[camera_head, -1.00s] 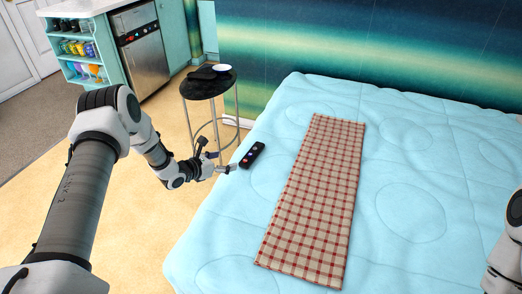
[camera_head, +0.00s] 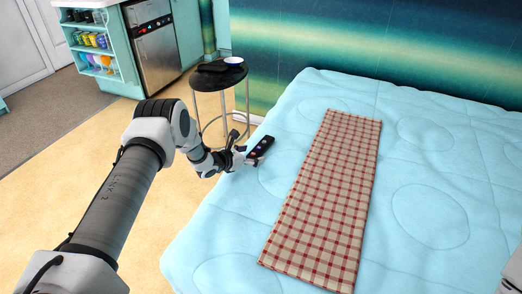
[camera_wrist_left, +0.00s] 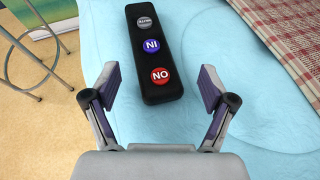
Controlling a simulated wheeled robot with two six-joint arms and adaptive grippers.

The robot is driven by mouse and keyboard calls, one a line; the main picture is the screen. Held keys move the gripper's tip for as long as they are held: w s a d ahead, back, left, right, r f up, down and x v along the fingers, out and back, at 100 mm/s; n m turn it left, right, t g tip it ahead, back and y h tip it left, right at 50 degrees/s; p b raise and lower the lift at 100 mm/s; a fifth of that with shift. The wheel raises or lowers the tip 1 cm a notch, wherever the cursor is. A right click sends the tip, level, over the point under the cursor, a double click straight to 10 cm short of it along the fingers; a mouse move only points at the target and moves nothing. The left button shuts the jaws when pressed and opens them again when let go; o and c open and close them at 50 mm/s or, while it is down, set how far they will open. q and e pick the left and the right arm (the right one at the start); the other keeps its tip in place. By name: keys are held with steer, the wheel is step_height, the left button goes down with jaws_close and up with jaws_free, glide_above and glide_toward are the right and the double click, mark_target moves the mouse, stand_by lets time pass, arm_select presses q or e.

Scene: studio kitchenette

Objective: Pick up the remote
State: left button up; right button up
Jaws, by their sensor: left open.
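The remote (camera_head: 262,147) is a black bar with a few round buttons. It lies on the light blue quilt (camera_head: 410,215) near the bed's left edge. In the left wrist view the remote (camera_wrist_left: 154,52) shows grey, blue and red buttons, with its near end just ahead of and between the finger pads. My left gripper (camera_head: 252,158) is at the near end of the remote; in the left wrist view the gripper (camera_wrist_left: 160,88) is open, with nothing between its fingers.
A red and beige checked cloth (camera_head: 326,200) lies on the bed right of the remote. A round black stool (camera_head: 205,79) with items on it stands beyond the bed's left edge. The yellow floor (camera_head: 60,175) left of the bed is clear.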

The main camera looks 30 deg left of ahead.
arm_select(q)
steer(key=shift+r, duration=0.1)
steer(key=c, duration=1.5)
